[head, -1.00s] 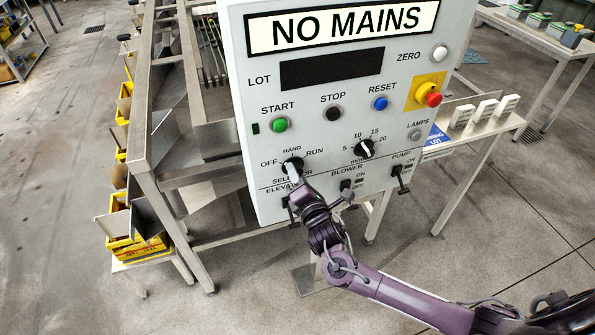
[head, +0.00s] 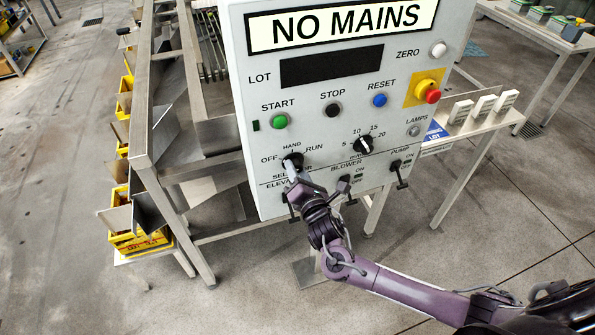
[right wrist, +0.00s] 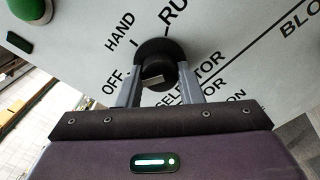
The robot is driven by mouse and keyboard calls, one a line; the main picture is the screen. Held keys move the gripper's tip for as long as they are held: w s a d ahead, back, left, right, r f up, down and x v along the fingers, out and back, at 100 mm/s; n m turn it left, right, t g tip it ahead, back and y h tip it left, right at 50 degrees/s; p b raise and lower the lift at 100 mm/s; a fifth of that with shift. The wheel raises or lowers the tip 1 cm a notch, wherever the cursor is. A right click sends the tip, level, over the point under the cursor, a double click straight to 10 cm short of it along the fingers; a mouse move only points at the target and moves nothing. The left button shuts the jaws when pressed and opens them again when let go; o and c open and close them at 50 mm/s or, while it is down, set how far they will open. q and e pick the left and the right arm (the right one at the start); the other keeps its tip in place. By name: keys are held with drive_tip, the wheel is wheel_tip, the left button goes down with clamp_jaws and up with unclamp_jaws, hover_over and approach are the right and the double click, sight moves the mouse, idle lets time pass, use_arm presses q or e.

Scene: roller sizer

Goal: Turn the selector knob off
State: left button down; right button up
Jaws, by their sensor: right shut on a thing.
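The black selector knob (head: 293,160) is at the lower left of the grey control panel (head: 300,110), below the labels OFF, HAND and RUN. In the right wrist view the knob (right wrist: 158,62) sits between the two grey fingers. My right gripper (head: 290,168) is shut on it, one finger on each side. The gripper partly hides the knob and the word SELECTOR in the head view. The knob's exact pointer direction is hard to tell. My left gripper is not in view.
A green START button (head: 279,121) is above the knob. The BLOWER lever (head: 344,184) and PUMP lever (head: 398,170) are to its right. A red emergency button (head: 432,96) is at upper right. A steel frame (head: 160,170) stands to the left.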

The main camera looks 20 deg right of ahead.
drive_tip(key=o, duration=1)
drive_tip(key=shift+c, duration=0.2)
drive_tip(key=s+b, duration=0.2)
drive_tip(key=s, duration=0.5)
drive_tip(key=shift+s+d, duration=0.15)
drive_tip(key=shift+s, duration=0.25)
